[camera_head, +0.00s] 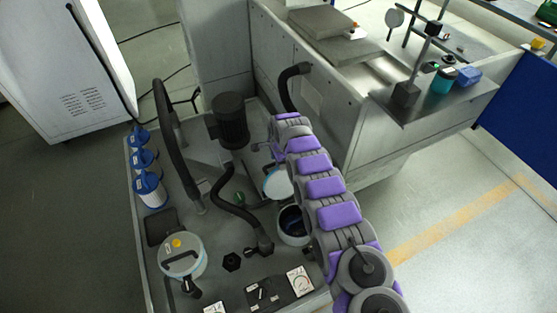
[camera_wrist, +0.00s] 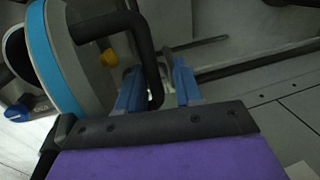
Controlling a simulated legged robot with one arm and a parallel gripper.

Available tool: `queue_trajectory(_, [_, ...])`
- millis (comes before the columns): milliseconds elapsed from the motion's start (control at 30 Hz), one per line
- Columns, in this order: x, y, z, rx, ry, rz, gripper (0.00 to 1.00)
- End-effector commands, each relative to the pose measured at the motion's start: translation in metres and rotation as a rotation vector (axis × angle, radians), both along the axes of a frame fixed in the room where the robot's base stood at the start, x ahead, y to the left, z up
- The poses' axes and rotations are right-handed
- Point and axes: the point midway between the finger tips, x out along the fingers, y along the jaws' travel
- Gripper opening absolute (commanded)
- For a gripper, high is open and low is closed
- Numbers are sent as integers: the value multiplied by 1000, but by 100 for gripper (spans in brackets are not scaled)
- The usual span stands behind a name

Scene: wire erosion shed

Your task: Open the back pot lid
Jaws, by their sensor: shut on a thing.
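The back pot (camera_head: 294,228) stands open on the machine base in the head view, its dark inside showing. Its round lid (camera_head: 278,183) is tipped up steeply at the pot's far side, partly hidden by my arm. In the wrist view the lid (camera_wrist: 58,58) fills the left side, with a blue rim, a yellow knob (camera_wrist: 108,57) and a black bent handle (camera_wrist: 97,26). My gripper (camera_wrist: 155,86) is shut on this handle, with its blue fingers on either side. In the head view my gripper (camera_head: 266,146) is small beyond the lid.
A second pot (camera_head: 183,258) with its lid down stands at front left. Several blue-capped bottles (camera_head: 150,190) line the left edge. Black hoses (camera_head: 238,208) and a dark motor (camera_head: 230,122) stand close by. The grey machine wall (camera_head: 330,105) is right of my arm.

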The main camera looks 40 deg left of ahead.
Motion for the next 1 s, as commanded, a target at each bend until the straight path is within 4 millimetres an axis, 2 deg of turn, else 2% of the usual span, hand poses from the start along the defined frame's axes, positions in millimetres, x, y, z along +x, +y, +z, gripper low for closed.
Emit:
queue_trajectory(67, [0,3,0,9,-6,3,0])
queue_trajectory(100, [0,3,0,10,-5,3,36])
queue_trajectory(167, [-1,2,-1,8,-4,3,42])
queue_trajectory(833, [-2,-5,5,7,-2,1,42])
queue_trajectory(1000, [-2,-5,16,5,-3,2,42])
